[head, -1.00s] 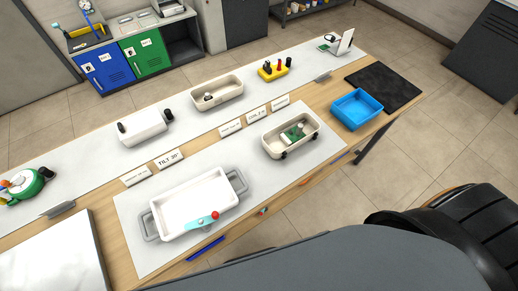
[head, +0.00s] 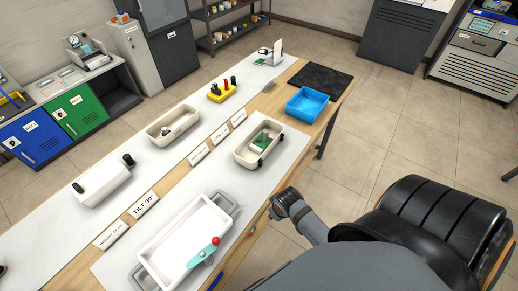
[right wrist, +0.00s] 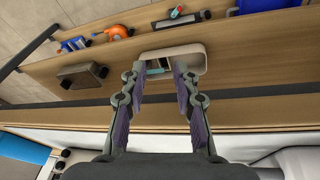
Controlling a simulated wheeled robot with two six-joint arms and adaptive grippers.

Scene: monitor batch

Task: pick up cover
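In the right wrist view my right gripper (right wrist: 157,72) is open, its fingers spread. A cream shell-like part (right wrist: 196,54) lies past the fingertips on a lower wooden surface; the right finger overlaps it, and I cannot tell if they touch. Its inside is partly hidden. I cannot tell for certain which part is the cover. In the head view a cream housing (head: 242,153) with a green board inside sits on the grey mat. My left gripper is not in view.
A white housing (head: 103,185) and a cream shell (head: 160,138) stand on the far mat. A blue bin (head: 307,103) is at the bench's right end. An orange tool (right wrist: 118,32) and a grey-brown box (right wrist: 83,76) lie near the cream shell.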

